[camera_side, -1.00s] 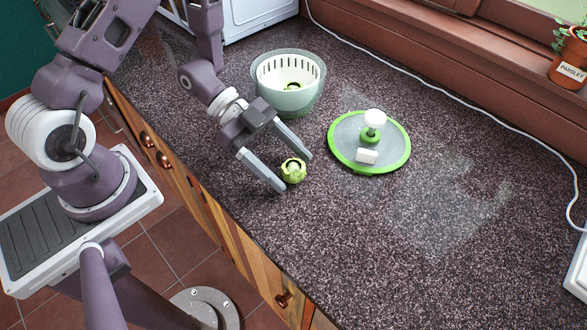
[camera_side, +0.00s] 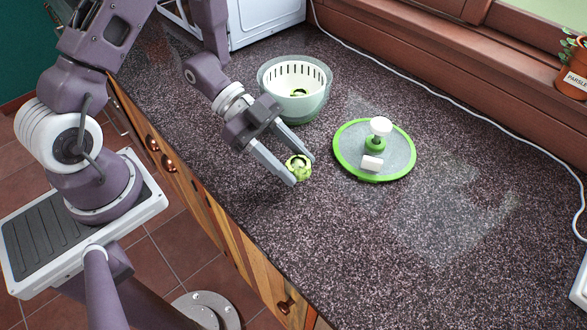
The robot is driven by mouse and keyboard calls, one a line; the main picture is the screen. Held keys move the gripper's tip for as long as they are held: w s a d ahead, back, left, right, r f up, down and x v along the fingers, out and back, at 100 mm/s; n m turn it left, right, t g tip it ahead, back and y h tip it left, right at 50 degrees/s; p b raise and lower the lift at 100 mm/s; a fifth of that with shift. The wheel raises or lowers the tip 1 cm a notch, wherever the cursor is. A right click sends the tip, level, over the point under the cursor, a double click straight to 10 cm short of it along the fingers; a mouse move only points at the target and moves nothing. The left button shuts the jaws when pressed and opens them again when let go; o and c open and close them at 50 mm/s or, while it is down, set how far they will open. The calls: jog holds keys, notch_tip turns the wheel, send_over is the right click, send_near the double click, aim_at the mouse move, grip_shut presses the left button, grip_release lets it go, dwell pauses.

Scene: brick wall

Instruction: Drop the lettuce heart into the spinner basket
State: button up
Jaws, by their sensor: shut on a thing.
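The lettuce heart (camera_side: 299,168) is a small pale-green head near the front edge of the counter. My gripper (camera_side: 302,170) is shut on it, with one finger on each side. Whether the lettuce touches the counter or is slightly above it, I cannot tell. The spinner basket (camera_side: 294,76) is white and slotted and sits inside a translucent pale-green bowl (camera_side: 306,108), behind my gripper. Something small and green shows at the bottom of the basket.
The spinner lid (camera_side: 345,165), grey with a green rim and a white knob, lies on the counter right of my gripper. A white cable (camera_side: 440,97) runs along the back. A parsley pot (camera_side: 574,72) stands at the far right.

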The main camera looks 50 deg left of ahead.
aim_at(292, 159)
notch_tip(292, 159, up, 7)
jog(key=shift+r, duration=0.15)
jog(key=w+a+r+n+t+y, duration=0.25)
jog(key=w+a+n+t, duration=0.2)
jog(key=w+a, duration=0.25)
jog(key=w+a+r+n+t+y, duration=0.1)
jog(key=w+a+n+t+y, duration=0.2)
jog(key=w+a+n, duration=0.35)
jog(key=shift+w+a+f+m, duration=0.15)
jog(key=shift+f+m, duration=0.2)
jog(key=shift+f, duration=0.6)
jog(key=shift+s+a+f+m, duration=0.15)
jog(key=shift+f+m, duration=0.15)
jog(key=shift+f, duration=0.6)
jog(key=shift+w+a+f+m, duration=0.15)
jog(key=shift+f+m, duration=0.2)
jog(key=shift+f, duration=0.6)
jog(key=o, duration=1.4)
jog(key=shift+o, duration=0.2)
